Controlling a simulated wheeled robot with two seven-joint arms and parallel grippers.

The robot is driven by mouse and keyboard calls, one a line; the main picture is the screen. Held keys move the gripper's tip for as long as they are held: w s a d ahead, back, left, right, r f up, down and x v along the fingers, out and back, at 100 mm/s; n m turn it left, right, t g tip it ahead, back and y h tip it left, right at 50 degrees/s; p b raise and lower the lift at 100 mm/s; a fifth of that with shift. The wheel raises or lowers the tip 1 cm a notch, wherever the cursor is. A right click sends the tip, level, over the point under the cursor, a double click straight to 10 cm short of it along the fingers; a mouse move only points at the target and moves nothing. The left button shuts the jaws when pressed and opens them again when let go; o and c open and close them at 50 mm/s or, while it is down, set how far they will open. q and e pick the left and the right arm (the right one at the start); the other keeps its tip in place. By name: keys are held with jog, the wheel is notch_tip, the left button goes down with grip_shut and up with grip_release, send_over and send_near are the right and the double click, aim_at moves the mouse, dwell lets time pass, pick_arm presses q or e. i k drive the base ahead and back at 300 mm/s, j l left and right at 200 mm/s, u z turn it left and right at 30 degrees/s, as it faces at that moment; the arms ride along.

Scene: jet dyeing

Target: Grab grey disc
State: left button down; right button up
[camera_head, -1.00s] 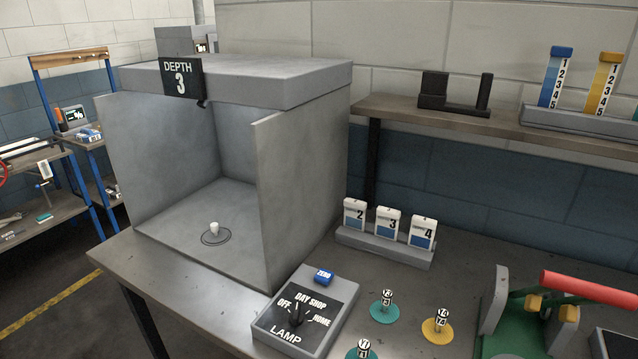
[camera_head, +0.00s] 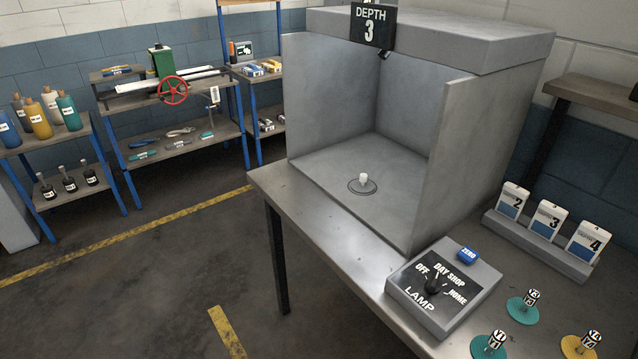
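A small grey disc (camera_head: 369,187) with a white knob lies on the floor of the grey booth (camera_head: 330,165), inside a dark ring marking. The booth is open at the front and carries a sign reading DEPTH 3. Nothing touches the disc. Neither of my grippers shows in the head view.
A lamp switch box (camera_head: 444,287) stands in front of the booth's right wall. Teal discs (camera_head: 523,311) and a yellow disc (camera_head: 578,347) with knobs lie at the lower right. A rack of numbered cards (camera_head: 540,247) stands behind them. Open floor lies left of the table.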

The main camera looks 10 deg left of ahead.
aim_at(362, 185)
jog(key=i+j+z, duration=0.25)
jog(key=j, duration=0.35)
jog(key=i+j+z, duration=0.1)
jog(key=i+j, duration=0.15)
jog(key=i+j+z, duration=0.15)
jog(key=j, duration=0.3)
